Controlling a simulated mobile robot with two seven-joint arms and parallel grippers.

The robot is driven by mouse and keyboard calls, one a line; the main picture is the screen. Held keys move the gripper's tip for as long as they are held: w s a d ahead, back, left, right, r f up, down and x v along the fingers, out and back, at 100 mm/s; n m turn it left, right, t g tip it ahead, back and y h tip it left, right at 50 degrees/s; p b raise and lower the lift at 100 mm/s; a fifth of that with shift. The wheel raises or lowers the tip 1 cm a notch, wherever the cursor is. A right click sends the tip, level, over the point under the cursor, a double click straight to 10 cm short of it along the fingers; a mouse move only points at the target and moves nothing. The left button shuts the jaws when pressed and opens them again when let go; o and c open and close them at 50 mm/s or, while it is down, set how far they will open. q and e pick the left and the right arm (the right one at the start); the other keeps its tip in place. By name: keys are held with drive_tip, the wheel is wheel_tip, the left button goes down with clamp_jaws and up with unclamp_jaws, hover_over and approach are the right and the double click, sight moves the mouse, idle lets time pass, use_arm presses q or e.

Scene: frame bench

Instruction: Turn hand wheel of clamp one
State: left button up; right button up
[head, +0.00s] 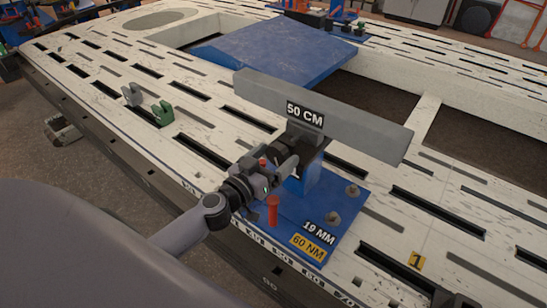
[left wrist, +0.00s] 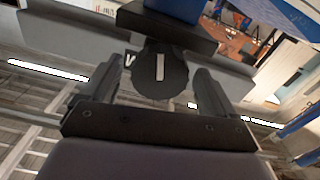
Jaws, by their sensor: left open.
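Clamp one has a blue base plate (head: 285,240) bolted on the frame bench, with 19 MM and 60 NM labels. A blue post (head: 305,180) rises from it, and a long grey bar (head: 345,122) lies across the top under a 50 CM label. The hand wheel (left wrist: 160,82) is a dark round disc with a pale stripe in the left wrist view. In the head view my gripper largely hides it. My left gripper (head: 280,162) is open at the clamp, its fingers on either side of the wheel. I cannot tell whether they touch it. My right gripper is not in view.
A red-handled pin (head: 272,212) stands on the base plate just below my left gripper. A yellow label 1 (head: 417,261) lies on the slotted bench (head: 205,150). A green hook piece (head: 163,113) and a grey one (head: 132,95) stand farther left. A blue panel (head: 270,50) lies behind.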

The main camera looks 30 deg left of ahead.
use_arm(q)
drive_tip(key=c, duration=1.1)
